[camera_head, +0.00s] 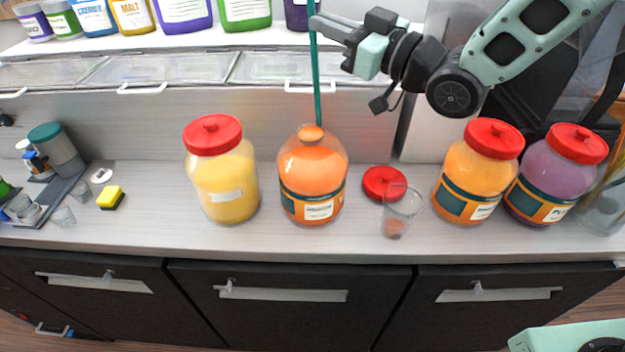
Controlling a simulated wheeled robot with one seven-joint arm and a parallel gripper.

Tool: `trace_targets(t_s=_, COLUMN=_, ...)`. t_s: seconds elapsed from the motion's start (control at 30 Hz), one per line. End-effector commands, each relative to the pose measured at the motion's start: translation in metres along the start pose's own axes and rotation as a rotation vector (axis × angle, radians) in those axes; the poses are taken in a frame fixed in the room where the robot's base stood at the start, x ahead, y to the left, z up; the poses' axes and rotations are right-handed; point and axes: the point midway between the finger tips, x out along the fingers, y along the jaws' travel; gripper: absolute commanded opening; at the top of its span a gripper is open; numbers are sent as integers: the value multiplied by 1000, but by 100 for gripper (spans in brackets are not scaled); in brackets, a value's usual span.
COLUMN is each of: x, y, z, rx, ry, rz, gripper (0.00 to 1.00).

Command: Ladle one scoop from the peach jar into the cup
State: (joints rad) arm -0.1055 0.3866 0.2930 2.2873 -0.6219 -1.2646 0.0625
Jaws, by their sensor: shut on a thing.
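The open orange jar (312,170), which I take as the peach jar, stands on the counter with its label facing front. My gripper (318,25) is above it, shut on the upper part of a green ladle handle (315,85). The handle runs down almost upright to the jar's mouth. The ladle's bowl is hidden or cannot be told apart from the orange contents. A clear cup (403,208) stands upright on the counter to the right of the jar. A little reddish stuff shows at its bottom; I cannot tell what it is.
A red lid (383,182) lies just behind the cup. A lidded yellow jar (220,175) stands left; lidded orange (477,172) and purple (552,178) jars stand right. A shelf (200,42) with several tubs is behind. The counter front is clear.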

Motion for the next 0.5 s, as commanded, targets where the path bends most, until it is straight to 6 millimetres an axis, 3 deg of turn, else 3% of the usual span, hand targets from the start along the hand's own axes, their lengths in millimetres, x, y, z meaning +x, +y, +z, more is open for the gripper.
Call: trace_targets(t_s=0.5, x=6, y=4, z=-35, rx=-1, ry=1, rz=0, gripper=0)
